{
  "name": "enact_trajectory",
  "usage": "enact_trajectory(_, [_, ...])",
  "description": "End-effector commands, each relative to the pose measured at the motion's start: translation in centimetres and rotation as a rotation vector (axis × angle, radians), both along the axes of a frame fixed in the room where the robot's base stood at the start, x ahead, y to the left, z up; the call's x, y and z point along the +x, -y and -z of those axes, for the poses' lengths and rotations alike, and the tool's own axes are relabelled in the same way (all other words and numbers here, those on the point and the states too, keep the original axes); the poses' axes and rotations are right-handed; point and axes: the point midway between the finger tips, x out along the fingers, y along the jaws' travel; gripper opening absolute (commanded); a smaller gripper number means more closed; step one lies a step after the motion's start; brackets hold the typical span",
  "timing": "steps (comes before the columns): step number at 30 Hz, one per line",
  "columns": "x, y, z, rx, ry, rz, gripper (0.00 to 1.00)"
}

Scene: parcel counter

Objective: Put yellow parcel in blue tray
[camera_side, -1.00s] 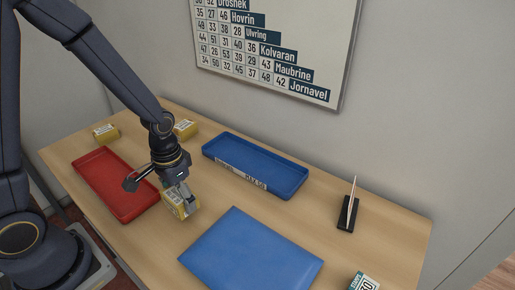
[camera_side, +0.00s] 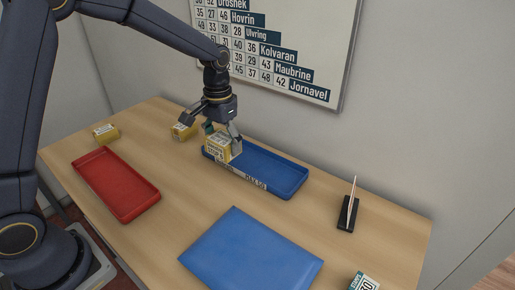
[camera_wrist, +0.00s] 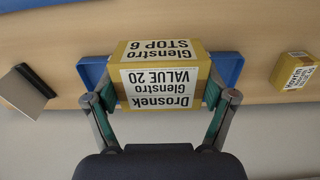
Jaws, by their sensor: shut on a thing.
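A yellow parcel with white labels (camera_side: 219,147) is held in my gripper (camera_side: 222,138), above the left end of the blue tray (camera_side: 275,172) in the side view. In the wrist view the parcel (camera_wrist: 162,77) sits between the two fingers of my gripper (camera_wrist: 162,100), labels toward the camera. The blue tray (camera_wrist: 94,72) shows on both sides behind it. Whether the parcel touches the tray floor cannot be told. Two other yellow parcels lie on the table, one (camera_side: 106,133) at the far left and one (camera_side: 181,133) left of the blue tray.
A red tray (camera_side: 118,186) lies at the left and looks empty. A blue flat folder-like sheet (camera_side: 250,254) lies in front. A dark holder with thin sticks (camera_side: 347,214) stands at the right. A small labelled box (camera_side: 363,282) is at the front edge.

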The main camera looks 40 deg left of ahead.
Motion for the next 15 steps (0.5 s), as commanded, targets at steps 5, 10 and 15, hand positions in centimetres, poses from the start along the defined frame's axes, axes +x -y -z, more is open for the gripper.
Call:
enact_trajectory(5, [4.9, 0.2, 2.4, 0.0, 0.0, 0.0, 0.42])
enact_trajectory(10, [8.3, 0.4, 5.5, 0.0, -0.004, 0.0, 0.42])
enact_trajectory(15, [10.2, 0.5, 7.7, 0.0, 0.0, 0.0, 0.42])
